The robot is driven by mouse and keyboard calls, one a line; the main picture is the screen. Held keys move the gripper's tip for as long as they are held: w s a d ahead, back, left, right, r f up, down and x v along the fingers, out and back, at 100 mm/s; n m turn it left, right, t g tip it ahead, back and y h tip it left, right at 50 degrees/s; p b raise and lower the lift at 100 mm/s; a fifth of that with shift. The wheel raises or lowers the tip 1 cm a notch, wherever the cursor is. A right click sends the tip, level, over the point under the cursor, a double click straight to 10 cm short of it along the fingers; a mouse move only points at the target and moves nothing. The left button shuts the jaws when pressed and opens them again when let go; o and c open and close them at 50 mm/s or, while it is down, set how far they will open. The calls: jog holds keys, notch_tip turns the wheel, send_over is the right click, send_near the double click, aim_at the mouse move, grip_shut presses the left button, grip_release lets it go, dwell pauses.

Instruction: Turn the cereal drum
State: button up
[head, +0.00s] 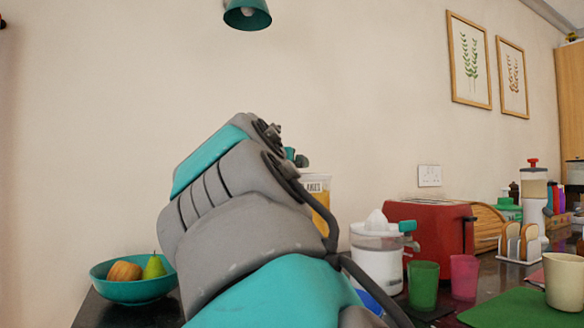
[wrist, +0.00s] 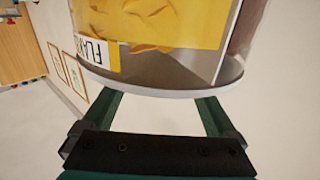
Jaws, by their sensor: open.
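The cereal drum (head: 318,190) is a clear container of orange-yellow flakes with a white label, standing behind my arm in the head view, which hides most of it. In the wrist view the drum (wrist: 165,30) fills the top, close up, with its "FLA…" label at left and a pale rim along its edge. My gripper (wrist: 157,105) is open, its two green fingers apart and their ends at the drum's rim. Whether they touch it, I cannot tell. Nothing shows between the fingers except the drum's edge and wall.
A white juicer (head: 377,255) and a red toaster (head: 432,232) stand right of the drum. Green (head: 423,285) and pink (head: 464,277) cups stand in front. A teal fruit bowl (head: 138,290) is at left. A teal lamp (head: 247,14) hangs above.

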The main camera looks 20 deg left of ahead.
jog(key=s+d+b, duration=0.1)
jog(key=s+b, duration=0.1)
jog(key=s, duration=0.4)
jog(key=shift+s+b, duration=0.2)
jog(key=shift+b, duration=0.1)
